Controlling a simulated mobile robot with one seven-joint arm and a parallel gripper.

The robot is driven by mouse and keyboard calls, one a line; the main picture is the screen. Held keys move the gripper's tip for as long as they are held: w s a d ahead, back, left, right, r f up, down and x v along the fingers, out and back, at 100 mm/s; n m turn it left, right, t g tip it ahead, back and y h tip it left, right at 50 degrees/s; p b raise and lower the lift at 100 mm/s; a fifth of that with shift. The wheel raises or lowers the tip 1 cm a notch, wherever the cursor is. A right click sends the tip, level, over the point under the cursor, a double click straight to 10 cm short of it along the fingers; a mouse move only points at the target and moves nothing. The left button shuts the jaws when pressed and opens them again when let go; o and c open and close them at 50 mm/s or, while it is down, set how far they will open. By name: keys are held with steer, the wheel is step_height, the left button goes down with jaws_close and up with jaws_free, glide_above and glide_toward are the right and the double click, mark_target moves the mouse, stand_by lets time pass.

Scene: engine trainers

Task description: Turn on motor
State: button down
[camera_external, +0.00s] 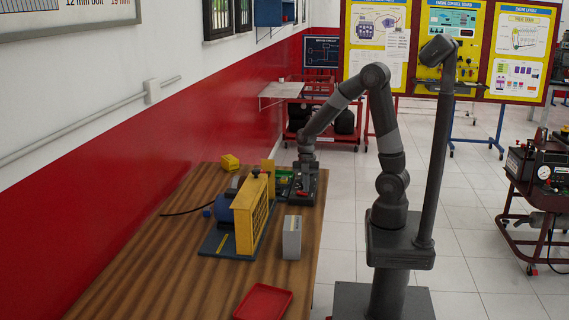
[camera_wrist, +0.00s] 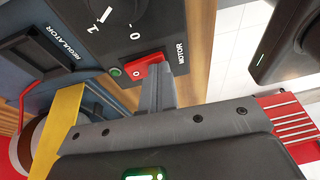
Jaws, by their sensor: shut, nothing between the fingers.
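The motor switch, a red rocker (camera_wrist: 137,74) marked "O" with a green round part (camera_wrist: 115,72) beside it, sits on a dark control panel (camera_wrist: 85,38) next to the label "MOTOR". My gripper (camera_wrist: 165,58) is shut and empty. Its fingertips are at the right end of the red rocker and overlap it in the wrist view; I cannot tell whether they touch. In the external view my gripper (camera_external: 303,188) is down at the dark control box (camera_external: 318,192) at the table's right side, and the switch is hidden there.
A black dial (camera_wrist: 128,12) is above the switch and a "REGULATOR" panel (camera_wrist: 35,55) is to the left. The yellow engine trainer (camera_external: 247,215), a grey box (camera_external: 291,238) and a red tray (camera_external: 263,301) stand on the wooden table (camera_external: 165,265). The table's front left is clear.

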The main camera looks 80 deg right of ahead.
steer(key=shift+w, duration=0.15)
steer(key=shift+w+r, duration=0.15)
steer(key=shift+w, duration=0.45)
steer(key=shift+r, duration=0.5)
step_height(320, 180, up, 12)
steer(key=s+d, duration=0.2)
steer(key=shift+s+d+r, duration=0.2)
steer(key=shift+s+d, duration=0.15)
steer(key=shift+d, duration=0.05)
